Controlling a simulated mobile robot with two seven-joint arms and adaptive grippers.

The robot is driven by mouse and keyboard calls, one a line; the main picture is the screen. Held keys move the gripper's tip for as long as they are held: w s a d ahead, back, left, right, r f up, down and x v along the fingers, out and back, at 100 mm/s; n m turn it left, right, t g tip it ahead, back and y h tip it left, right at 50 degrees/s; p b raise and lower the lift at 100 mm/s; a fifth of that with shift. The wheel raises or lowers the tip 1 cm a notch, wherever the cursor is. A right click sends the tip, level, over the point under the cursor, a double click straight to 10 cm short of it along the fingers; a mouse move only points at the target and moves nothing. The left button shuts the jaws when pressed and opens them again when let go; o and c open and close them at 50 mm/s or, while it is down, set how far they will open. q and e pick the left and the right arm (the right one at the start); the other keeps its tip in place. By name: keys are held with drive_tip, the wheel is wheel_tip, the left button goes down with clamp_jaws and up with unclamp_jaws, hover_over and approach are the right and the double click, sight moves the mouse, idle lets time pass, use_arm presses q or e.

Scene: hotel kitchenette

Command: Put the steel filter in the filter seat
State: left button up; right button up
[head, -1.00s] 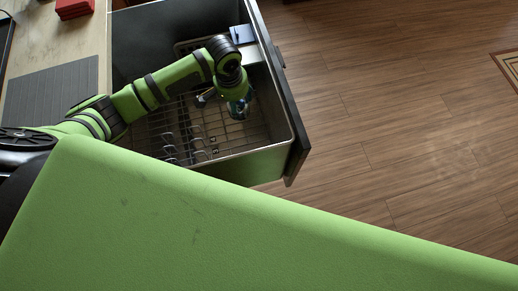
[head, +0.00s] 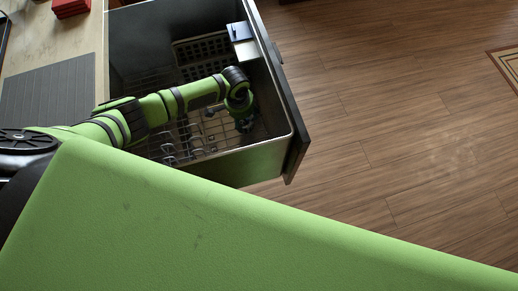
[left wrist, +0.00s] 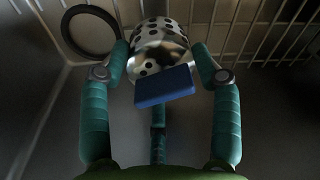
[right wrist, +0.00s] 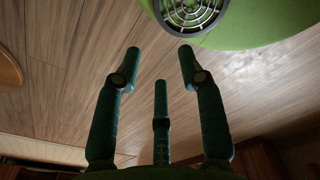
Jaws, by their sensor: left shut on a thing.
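The steel filter (left wrist: 158,42) is a shiny perforated cup with a blue block-shaped handle (left wrist: 164,87). In the left wrist view my left gripper (left wrist: 161,50) is shut on it, one finger on each side. A dark ring (left wrist: 66,34), seemingly the filter seat, lies just left of the filter, by the left finger; the filter is beside it, not in it. In the head view my left gripper (head: 243,122) is down inside the open drawer, and the filter cannot be made out there. My right gripper (right wrist: 159,52) is open and empty over the wooden floor.
The open dishwasher drawer (head: 292,110) has steep walls around my left gripper. A wire rack (head: 190,140) lies left of it, and a dark basket (head: 200,50) and a blue-topped box (head: 240,31) lie behind. The counter (head: 85,40) is at left.

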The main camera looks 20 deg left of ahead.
sight(250, 130)
use_arm(q)
drive_tip(key=s+d, duration=0.1)
drive_tip(key=s+d+p, duration=0.1)
drive_tip(key=s+d, duration=0.1)
drive_tip(key=shift+s+d+r, duration=0.2)
drive_tip(key=shift+s+d, duration=0.1)
drive_tip(key=s+d, duration=0.4)
wheel_tip(250, 130, down, 8)
drive_tip(key=b, duration=0.7)
drive_tip(key=shift+r, duration=0.25)
drive_tip(key=shift+f, duration=0.1)
drive_tip(key=o, duration=0.9)
use_arm(e)
drive_tip(key=f, duration=0.2)
drive_tip(key=w+f, duration=0.1)
drive_tip(key=f, duration=0.2)
drive_tip(key=shift+d+f, duration=0.15)
